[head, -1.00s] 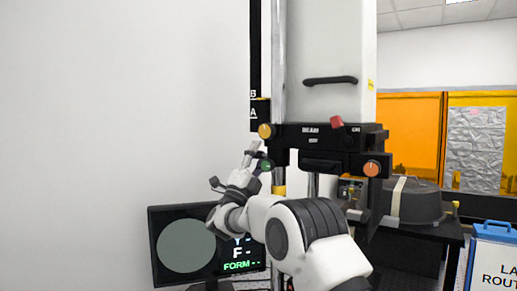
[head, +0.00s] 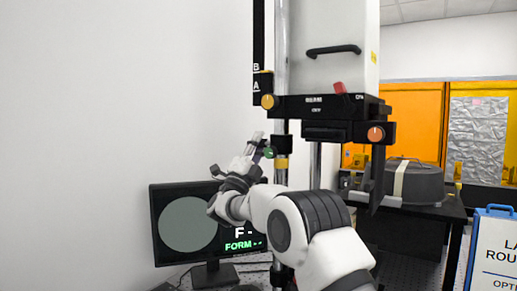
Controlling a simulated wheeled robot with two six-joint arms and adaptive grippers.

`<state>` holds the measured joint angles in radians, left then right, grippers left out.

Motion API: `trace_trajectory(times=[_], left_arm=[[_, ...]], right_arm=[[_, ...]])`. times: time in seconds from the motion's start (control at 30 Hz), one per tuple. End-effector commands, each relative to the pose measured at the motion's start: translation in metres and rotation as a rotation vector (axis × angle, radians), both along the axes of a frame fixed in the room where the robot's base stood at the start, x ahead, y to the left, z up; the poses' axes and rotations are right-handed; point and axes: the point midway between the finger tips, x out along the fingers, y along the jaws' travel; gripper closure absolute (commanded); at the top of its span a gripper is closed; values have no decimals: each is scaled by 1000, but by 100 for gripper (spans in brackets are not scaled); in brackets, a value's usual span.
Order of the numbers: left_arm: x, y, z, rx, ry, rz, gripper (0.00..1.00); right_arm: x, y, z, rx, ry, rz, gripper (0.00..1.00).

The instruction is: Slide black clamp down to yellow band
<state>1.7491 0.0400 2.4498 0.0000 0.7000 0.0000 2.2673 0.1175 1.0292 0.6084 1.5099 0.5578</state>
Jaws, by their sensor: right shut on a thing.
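The black clamp (head: 282,143) sits on the upright post below the black carriage, with a green knob (head: 268,153) on its left side. The yellow band (head: 281,163) is on the same post just under the clamp; only a very small gap, if any, shows between them. My right gripper (head: 257,146) is at the left side of the clamp, shut at the green knob. The exact finger contact is too small to make out. My left gripper is out of view.
The black carriage (head: 325,107) with orange knobs and a red knob hangs above the clamp. A monitor (head: 187,224) stands behind my right gripper to the lower left. A dark case (head: 415,185) lies on a bench at the right. A blue-framed sign (head: 494,250) stands at the lower right.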

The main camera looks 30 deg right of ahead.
Motion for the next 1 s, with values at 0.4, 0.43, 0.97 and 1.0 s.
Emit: trace_trajectory(times=[0.4,0.43,0.97,1.0], left_arm=[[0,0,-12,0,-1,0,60],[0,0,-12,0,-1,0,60],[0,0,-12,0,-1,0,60],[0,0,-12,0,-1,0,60]], right_arm=[[0,-1,-9,2,1,-2,71],[0,-1,-9,2,1,-2,61],[-6,16,-27,0,5,1,52],[-8,23,-34,0,6,0,52]])
